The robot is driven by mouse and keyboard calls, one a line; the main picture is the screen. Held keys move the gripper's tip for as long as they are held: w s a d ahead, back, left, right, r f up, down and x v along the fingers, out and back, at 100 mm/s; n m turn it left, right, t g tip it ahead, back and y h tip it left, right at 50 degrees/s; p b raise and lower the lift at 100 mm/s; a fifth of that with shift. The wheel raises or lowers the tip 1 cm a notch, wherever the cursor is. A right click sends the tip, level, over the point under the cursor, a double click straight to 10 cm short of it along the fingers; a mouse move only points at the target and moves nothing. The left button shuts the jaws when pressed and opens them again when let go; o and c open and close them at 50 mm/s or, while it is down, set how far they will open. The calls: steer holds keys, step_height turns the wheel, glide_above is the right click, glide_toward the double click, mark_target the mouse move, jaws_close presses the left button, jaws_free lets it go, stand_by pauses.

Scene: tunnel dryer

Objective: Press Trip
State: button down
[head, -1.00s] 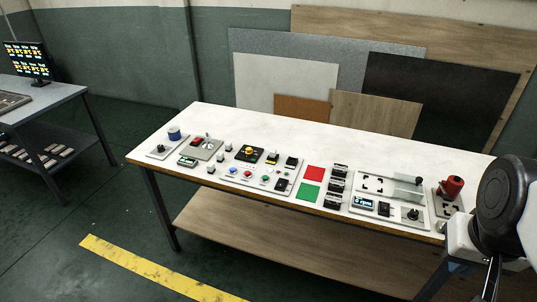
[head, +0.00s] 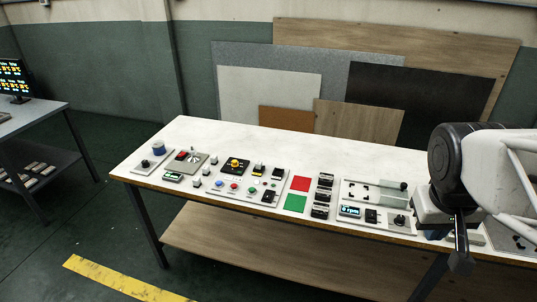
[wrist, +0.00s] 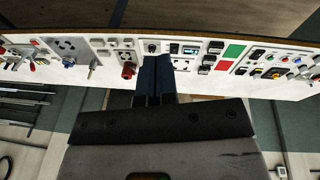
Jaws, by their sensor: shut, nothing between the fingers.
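My gripper (head: 461,264) hangs at the right front of the bench in the head view, its dark fingers pointing down near the front edge. In the wrist view my gripper's blue fingers (wrist: 154,66) are together with nothing between them, in front of the bench panels. No label reading Trip is legible, so I cannot tell which control it is. A button panel in the head view carries a blue button (head: 219,184), a red button (head: 234,187) and a green button (head: 252,190). A yellow knob (head: 236,163) sits behind them. My gripper is well to the right of these.
The white bench (head: 300,142) holds several switch panels, a red square (head: 300,184), a green square (head: 295,203) and a lit display (head: 350,211). A red cylinder (wrist: 129,70) stands beside my fingers in the wrist view. The bench's back strip is clear; boards (head: 360,120) lean behind it.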

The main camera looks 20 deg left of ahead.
steer(key=w+a+n+h, duration=0.2)
steer(key=w+a+n, duration=0.45)
steer(key=w, duration=0.85)
steer(key=n+t, duration=0.6)
steer(key=n, duration=0.8)
glide_above(234, 186)
step_height(234, 186, down, 21)
steer(key=shift+f+h, duration=0.15)
steer(key=shift+h, duration=0.25)
steer(key=shift+d+f, duration=0.1)
steer(key=shift+f, duration=4.3)
steer(key=shift+f, duration=0.6)
